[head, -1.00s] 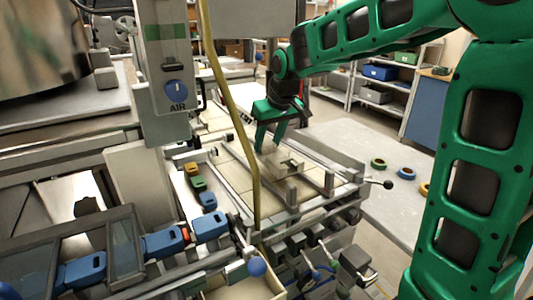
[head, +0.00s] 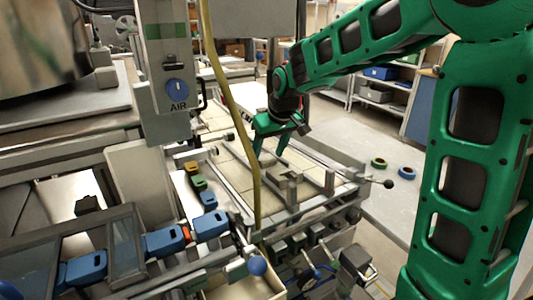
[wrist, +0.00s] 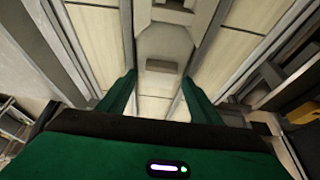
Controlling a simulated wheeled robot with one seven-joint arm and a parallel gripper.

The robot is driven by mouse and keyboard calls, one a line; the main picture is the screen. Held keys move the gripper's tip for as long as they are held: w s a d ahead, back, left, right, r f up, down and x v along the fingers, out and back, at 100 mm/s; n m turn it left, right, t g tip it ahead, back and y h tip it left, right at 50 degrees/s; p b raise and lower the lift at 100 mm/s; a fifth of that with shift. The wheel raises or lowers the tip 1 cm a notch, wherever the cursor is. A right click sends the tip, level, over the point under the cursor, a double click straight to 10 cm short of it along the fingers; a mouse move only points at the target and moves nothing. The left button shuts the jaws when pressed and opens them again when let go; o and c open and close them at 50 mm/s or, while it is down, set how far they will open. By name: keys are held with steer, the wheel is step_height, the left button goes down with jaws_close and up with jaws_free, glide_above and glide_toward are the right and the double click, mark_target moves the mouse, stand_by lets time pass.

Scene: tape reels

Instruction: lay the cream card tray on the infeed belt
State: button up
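My gripper (head: 270,154) is above the cream-panelled bed between metal rails (head: 238,178), which may be the infeed belt. In the wrist view my gripper (wrist: 160,88) has its two green fingers spread apart with nothing clasped between them. Ahead of the fingers is a pale block with a small recess (wrist: 163,45), lying between the rails. A cream open-topped box (head: 243,288) shows at the bottom edge of the head view, partly cut off. I cannot tell which of these is the cream card tray.
A yellow hose (head: 247,140) hangs in front of the rail bed. Blue, green and yellow small parts (head: 199,183) line its left side. A grey table (head: 400,215) with coloured reels (head: 379,162) stands at the right. A panel marked AIR (head: 176,90) rises at the left.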

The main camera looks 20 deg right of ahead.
steer(key=shift+r, duration=0.1)
steer(key=v, duration=1.2)
